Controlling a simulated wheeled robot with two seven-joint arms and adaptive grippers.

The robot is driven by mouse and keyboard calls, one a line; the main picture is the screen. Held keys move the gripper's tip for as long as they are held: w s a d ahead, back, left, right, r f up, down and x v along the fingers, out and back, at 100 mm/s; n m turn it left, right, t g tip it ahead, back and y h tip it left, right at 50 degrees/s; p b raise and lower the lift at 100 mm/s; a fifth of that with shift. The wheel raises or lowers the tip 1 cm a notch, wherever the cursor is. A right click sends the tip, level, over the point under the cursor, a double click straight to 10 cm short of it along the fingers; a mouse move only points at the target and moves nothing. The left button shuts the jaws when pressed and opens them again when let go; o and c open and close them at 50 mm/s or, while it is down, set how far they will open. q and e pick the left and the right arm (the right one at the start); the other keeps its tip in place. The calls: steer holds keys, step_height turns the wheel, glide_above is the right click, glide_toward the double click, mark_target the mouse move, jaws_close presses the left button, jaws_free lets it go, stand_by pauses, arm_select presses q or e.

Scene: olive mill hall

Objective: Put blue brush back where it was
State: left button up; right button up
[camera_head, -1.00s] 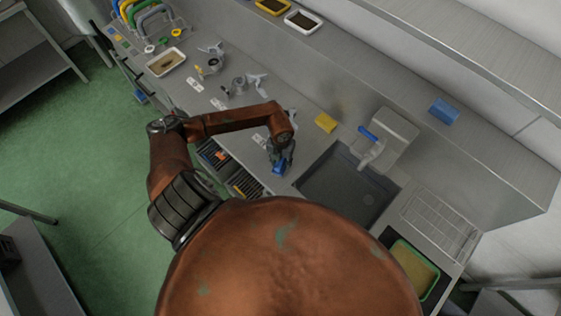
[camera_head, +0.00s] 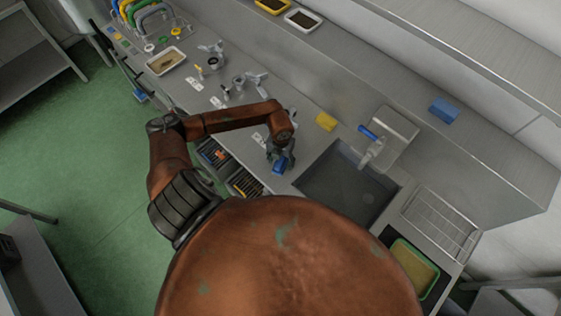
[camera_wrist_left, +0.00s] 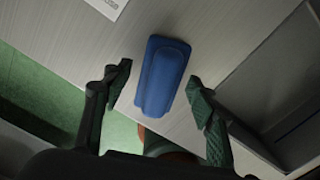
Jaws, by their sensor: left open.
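The blue brush (camera_wrist_left: 162,75) lies on the grey worktop, just left of the sink and near the front edge. It also shows in the head view (camera_head: 279,168), partly covered by my left gripper. My left gripper (camera_head: 282,160) is over the brush, with its fingers pointing down. In the left wrist view the left gripper (camera_wrist_left: 160,85) is open, one finger on each side of the brush, with a gap on both sides. Nothing is held in it. My right gripper is not in view.
The sink (camera_head: 350,188) with a blue-handled tap is right of the gripper. Open drawers (camera_head: 243,184) stick out at the worktop's front. Another blue block (camera_head: 444,110) sits on the back shelf. Metal parts and white labels lie further left.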

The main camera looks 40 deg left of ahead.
mark_target(281, 160)
arm_select(q)
step_height(281, 160, up, 12)
steer(key=b, duration=0.2)
steer(key=shift+f, duration=0.15)
